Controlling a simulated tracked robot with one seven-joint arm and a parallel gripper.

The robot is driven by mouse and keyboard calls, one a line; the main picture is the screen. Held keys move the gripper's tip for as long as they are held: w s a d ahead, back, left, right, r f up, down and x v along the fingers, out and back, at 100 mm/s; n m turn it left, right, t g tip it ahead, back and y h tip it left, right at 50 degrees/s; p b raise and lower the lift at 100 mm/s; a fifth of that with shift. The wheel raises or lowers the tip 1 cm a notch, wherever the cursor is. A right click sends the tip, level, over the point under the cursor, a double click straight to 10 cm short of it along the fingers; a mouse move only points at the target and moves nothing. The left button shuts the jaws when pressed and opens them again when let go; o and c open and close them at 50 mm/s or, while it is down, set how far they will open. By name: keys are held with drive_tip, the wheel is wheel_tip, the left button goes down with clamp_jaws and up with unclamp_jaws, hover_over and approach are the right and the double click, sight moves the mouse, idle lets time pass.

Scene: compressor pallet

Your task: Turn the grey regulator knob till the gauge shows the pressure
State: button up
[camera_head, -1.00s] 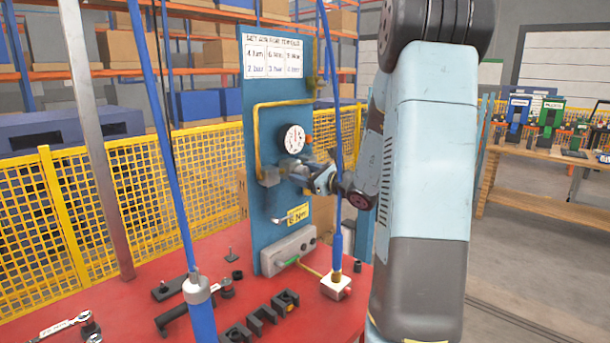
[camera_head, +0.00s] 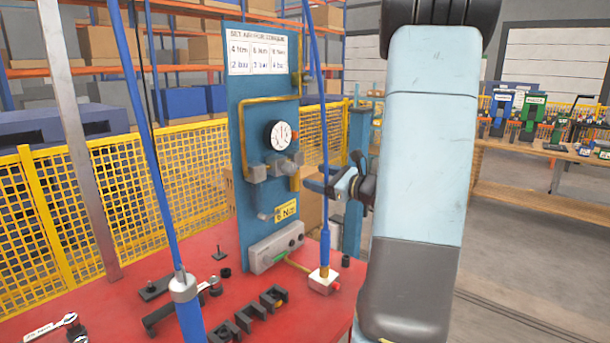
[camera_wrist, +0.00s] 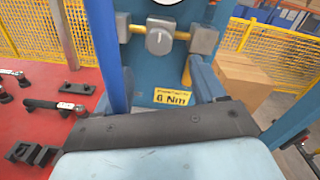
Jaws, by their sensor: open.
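The grey regulator knob (camera_wrist: 159,40), with a white mark on its face, shows in the wrist view between two grey blocks. In the head view the regulator (camera_head: 289,163) sits on a blue upright panel (camera_head: 252,100), just below the round white gauge (camera_head: 280,135). The gauge's needle is too small to read. My gripper (camera_head: 314,181) is open, to the right of the regulator and apart from it. In the wrist view my gripper (camera_wrist: 163,84) has its fingers spread and nothing between them, with the knob above the gap.
The red tabletop (camera_head: 110,300) carries black brackets (camera_head: 250,315) and tools. A yellow mesh fence (camera_head: 190,170) stands behind. A cardboard box (camera_wrist: 243,75) stands right of the panel.

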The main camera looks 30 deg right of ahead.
drive_tip(key=v, duration=0.3)
drive_tip(key=shift+s+d, duration=0.1)
drive_tip(key=shift+s, duration=0.05)
idle(0.4)
drive_tip(key=s+a+n+g+y, duration=0.1)
drive_tip(key=s+a+n+g, duration=0.35)
drive_tip(key=a+n, duration=0.4)
drive_tip(key=s+a+n+g+y, duration=0.1)
drive_tip(key=s+a+n+g, duration=0.4)
drive_tip(key=a, duration=0.7)
drive_tip(key=s+r+n+g+h, duration=0.1)
drive_tip(key=s+r+n+h, duration=0.2)
drive_tip(key=s+n+h, duration=0.6)
drive_tip(key=s+n, duration=0.3)
drive_tip(key=n, duration=0.2)
drive_tip(key=shift+r, duration=0.4)
drive_tip(key=shift+s, duration=0.1)
drive_tip(key=shift+c, duration=0.3)
idle(1.0)
